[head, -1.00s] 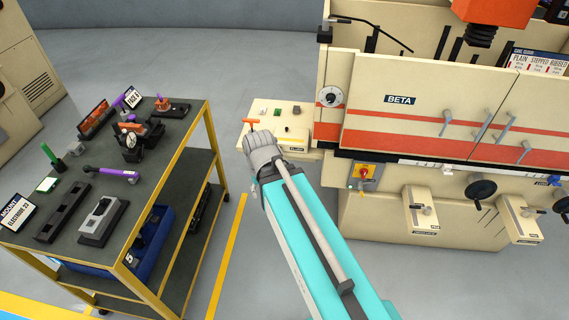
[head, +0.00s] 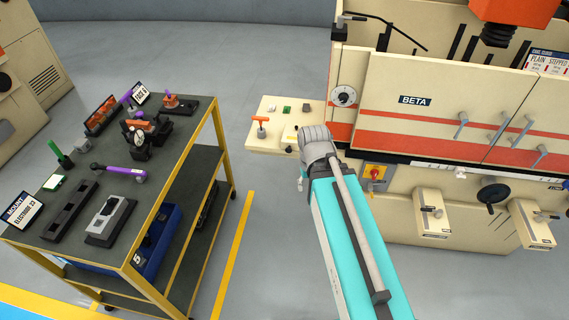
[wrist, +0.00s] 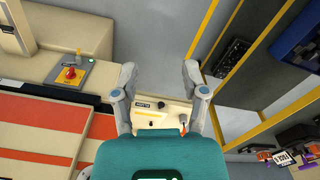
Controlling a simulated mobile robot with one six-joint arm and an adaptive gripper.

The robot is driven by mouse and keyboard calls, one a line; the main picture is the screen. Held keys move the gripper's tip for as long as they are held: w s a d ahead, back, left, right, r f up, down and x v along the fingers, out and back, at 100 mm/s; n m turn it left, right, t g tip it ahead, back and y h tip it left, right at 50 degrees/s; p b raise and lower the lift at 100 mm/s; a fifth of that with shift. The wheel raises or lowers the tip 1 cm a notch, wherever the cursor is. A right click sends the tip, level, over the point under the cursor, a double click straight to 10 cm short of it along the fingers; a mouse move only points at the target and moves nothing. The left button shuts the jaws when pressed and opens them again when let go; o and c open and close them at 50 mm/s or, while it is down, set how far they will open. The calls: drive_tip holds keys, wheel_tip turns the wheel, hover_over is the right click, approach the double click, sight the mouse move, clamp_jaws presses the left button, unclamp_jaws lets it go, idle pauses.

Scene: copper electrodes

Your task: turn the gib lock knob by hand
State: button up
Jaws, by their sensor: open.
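No knob can be read as the gib lock knob. A pale side shelf (head: 262,143) on the left of the BETA machine bears an orange T-handle (head: 260,126), a green block and small dark parts. In the wrist view a dark knob (wrist: 162,105) stands beside a small label plate (wrist: 148,103) on a pale surface, seen between my fingers. My gripper (wrist: 160,72) is open and empty, its two fingers spread apart. In the head view my arm hides the gripper, and its grey wrist overlaps the shelf's right end.
The BETA machine (head: 440,85) has handles, front boxes (head: 430,215) with knobs, a black handwheel (head: 493,192) and a red switch (head: 376,173). A yellow-edged cart (head: 185,150) with tools stands left. Clear floor lies between the cart and the machine.

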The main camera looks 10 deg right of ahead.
drive_tip(key=shift+o, duration=1.1)
drive_tip(key=shift+w+d+f+b, duration=0.15)
drive_tip(key=shift+w+f+b, duration=0.05)
drive_tip(key=shift+f+b, duration=0.1)
drive_tip(key=w+d+f+n+t+h+b, duration=0.25)
drive_tip(key=w+d+f+b, duration=0.25)
drive_tip(key=w+f+b, duration=0.4)
drive_tip(key=n+t+h+b, duration=0.3)
drive_tip(key=n+t+b, duration=1.55)
drive_tip(key=b, duration=2.05)
approach(289, 149)
drive_tip(key=w+r+n+g, duration=0.2)
drive_tip(key=n+g, duration=0.1)
drive_tip(key=g, duration=0.1)
drive_tip(key=shift+a+f, duration=0.1)
drive_tip(key=shift+a, duration=0.1)
